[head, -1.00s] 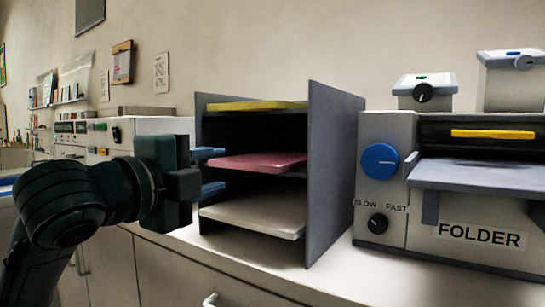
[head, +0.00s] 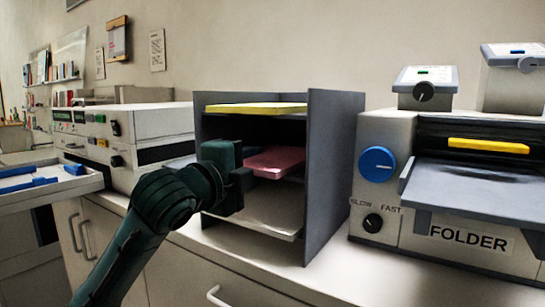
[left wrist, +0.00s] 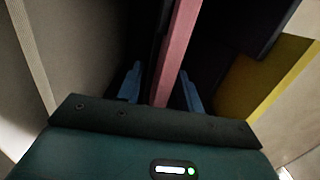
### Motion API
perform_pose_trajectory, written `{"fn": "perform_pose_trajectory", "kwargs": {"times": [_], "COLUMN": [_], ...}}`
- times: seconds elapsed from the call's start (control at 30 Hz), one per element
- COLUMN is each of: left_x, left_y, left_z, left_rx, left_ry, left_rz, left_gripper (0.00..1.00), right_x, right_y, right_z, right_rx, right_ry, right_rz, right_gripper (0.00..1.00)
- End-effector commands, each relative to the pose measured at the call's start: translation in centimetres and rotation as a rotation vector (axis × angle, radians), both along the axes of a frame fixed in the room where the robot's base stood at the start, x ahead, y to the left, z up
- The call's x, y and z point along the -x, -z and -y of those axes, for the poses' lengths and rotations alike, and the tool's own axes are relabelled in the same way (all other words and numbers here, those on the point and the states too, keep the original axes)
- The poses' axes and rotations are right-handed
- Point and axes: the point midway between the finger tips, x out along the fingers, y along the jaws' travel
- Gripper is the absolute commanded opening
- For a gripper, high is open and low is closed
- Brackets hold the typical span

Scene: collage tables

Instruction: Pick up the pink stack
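The pink stack (head: 276,161) lies flat on the middle shelf of the grey sorter rack (head: 335,165), its front edge sticking out. My left gripper (head: 240,178) is at the rack's open front, at the height of that shelf, and hides the stack's left end. In the left wrist view the pink stack (left wrist: 181,45) appears edge-on between the two blue fingers of the left gripper (left wrist: 160,92). The fingers are apart, one on each side of it, with gaps visible. My right gripper is not in view.
A yellow stack (head: 257,108) lies on the shelf above and a white stack (head: 262,214) below. The folder machine (head: 440,190) stands right of the rack. A white machine (head: 135,125) stands left. A tray with blue pieces (head: 55,190) is at far left.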

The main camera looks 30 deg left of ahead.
Motion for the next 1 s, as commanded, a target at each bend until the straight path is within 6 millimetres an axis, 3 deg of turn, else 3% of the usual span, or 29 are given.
{"fn": "perform_pose_trajectory", "kwargs": {"times": [0.27,0.7,1.0], "left_x": [-0.27,-0.24,-0.21], "left_y": [-0.02,-0.02,-0.13], "left_z": [-0.01,-0.01,-0.03], "left_rx": [-0.001,-0.001,-0.001], "left_ry": [0.000,0.000,-0.001], "left_rz": [0.001,0.000,0.004], "left_gripper": [0.35,0.00,0.00], "right_x": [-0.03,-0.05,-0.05], "right_y": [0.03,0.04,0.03], "right_z": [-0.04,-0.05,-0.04], "right_rx": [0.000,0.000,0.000], "right_ry": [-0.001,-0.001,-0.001], "right_rz": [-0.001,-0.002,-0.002], "right_gripper": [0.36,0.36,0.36]}}
